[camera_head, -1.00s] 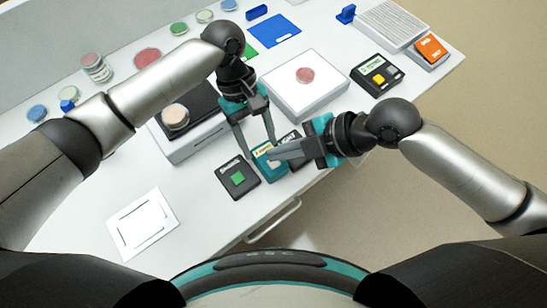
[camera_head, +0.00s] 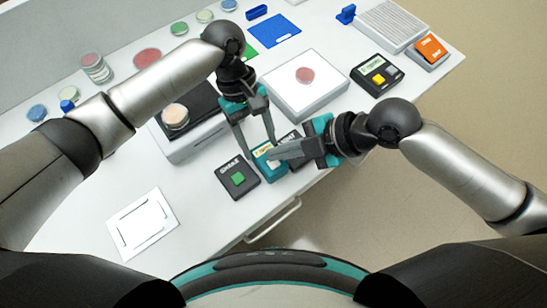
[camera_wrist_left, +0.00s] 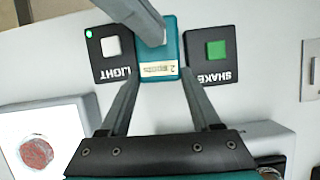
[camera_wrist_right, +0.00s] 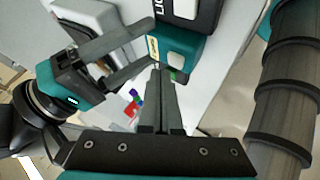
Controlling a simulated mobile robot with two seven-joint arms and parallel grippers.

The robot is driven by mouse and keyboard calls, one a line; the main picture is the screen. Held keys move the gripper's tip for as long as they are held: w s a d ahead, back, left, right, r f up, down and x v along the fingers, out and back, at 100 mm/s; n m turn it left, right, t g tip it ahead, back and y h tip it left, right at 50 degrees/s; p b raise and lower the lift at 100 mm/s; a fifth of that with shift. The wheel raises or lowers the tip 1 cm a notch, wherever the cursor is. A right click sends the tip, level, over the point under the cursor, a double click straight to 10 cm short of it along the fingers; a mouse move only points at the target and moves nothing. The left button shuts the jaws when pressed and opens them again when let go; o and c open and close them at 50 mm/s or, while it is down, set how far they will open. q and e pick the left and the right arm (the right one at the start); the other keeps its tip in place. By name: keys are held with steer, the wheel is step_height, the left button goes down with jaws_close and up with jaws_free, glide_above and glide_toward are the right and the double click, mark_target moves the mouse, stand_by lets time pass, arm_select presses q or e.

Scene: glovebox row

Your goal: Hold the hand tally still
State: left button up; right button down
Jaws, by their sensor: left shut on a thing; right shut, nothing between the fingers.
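The hand tally (camera_head: 259,167) is a small teal box with a pale label, standing on the table between two black button boxes. My left gripper (camera_head: 261,149) is shut on it, one finger at each side; the left wrist view shows the fingers flanking the tally (camera_wrist_left: 158,74) at its labelled end. My right gripper (camera_head: 271,156) is shut and empty, its fingertips over the tally's top. In the right wrist view its fingertips (camera_wrist_right: 161,72) are close to the tally (camera_wrist_right: 178,46). Whether they touch it I cannot tell. The right fingers hide part of the top.
The black SHAKE box (camera_head: 237,180) with a green button and the black LIGHT box (camera_wrist_left: 109,55) with a white button flank the tally closely. A white device (camera_head: 305,88) with a red dish stands behind. A white framed plate (camera_head: 142,224) lies front left.

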mark_target(280, 162)
steer(key=shift+f, duration=0.2)
steer(key=shift+f, duration=0.25)
steer(key=shift+f, duration=0.4)
stand_by(0.7)
steer(key=shift+r, duration=0.85)
steer(key=shift+r, duration=2.5)
steer(key=shift+r, duration=0.1)
stand_by(0.7)
